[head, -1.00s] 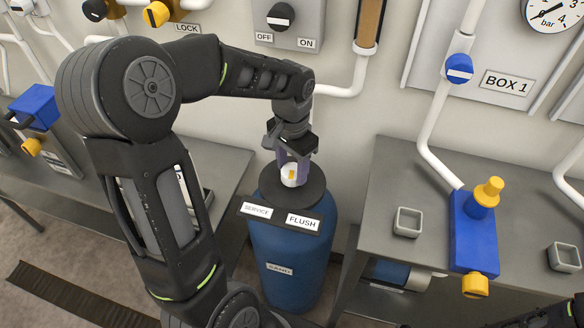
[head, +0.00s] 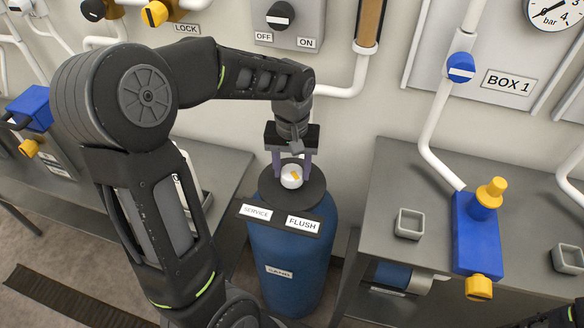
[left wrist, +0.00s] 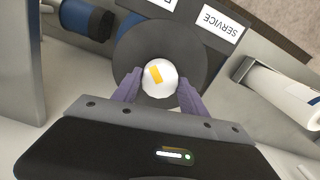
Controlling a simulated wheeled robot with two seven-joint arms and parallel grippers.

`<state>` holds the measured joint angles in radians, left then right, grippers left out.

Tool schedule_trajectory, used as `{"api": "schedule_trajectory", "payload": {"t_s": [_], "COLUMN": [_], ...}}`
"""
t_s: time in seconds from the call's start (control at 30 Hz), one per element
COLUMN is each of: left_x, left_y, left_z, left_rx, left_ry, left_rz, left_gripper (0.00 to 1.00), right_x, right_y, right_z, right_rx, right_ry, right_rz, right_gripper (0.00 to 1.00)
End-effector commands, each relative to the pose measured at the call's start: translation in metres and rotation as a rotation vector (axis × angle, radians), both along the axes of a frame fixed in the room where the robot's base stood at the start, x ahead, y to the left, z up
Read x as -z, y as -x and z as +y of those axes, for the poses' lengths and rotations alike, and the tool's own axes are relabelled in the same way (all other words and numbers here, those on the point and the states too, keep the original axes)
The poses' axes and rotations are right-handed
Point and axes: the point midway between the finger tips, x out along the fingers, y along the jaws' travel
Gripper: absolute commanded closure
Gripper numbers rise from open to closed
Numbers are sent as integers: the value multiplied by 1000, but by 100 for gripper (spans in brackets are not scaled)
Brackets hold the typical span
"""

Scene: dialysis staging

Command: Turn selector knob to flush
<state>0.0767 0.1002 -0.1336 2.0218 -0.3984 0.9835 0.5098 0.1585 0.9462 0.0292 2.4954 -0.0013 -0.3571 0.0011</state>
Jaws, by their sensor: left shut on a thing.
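The selector knob (head: 291,177) is white with a yellow mark, on the dark round top (head: 312,190) of a blue tank (head: 292,262). In the head view the mark points down and slightly right, toward the side of the FLUSH label (head: 302,224); the SERVICE label (head: 255,212) is to its left. My left gripper (head: 292,172) is over the tank and shut on the knob. In the left wrist view its purple fingers (left wrist: 159,88) flank the knob (left wrist: 160,86), and the FLUSH label is partly cut off.
Metal tables stand left and right of the tank; the right one (head: 385,180) holds a small grey tray (head: 409,224) and a blue block with yellow knobs (head: 475,232). A wall panel with an OFF/ON knob (head: 280,15) and white pipes is behind.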

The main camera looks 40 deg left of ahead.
Motion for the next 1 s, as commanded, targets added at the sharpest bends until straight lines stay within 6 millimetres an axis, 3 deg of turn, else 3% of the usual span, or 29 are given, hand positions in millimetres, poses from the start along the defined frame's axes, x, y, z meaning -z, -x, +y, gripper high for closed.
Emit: {"api": "schedule_trajectory", "payload": {"t_s": [0.37,0.4,0.67,1.0], "left_x": [-1,-1,0,-4], "left_y": [0,0,0,0], "left_z": [0,0,0,0], "left_rx": [-10,-9,-7,-6], "left_ry": [0,0,0,0], "left_rz": [-1,-1,-1,-2], "left_gripper": [90,48,28,28], "right_x": [0,0,0,0], "right_y": [0,0,0,0], "right_z": [0,0,0,0], "right_rx": [0,0,0,0], "right_ry": [0,0,0,0], "right_rz": [0,0,0,0], "right_gripper": [64,64,64,64]}}
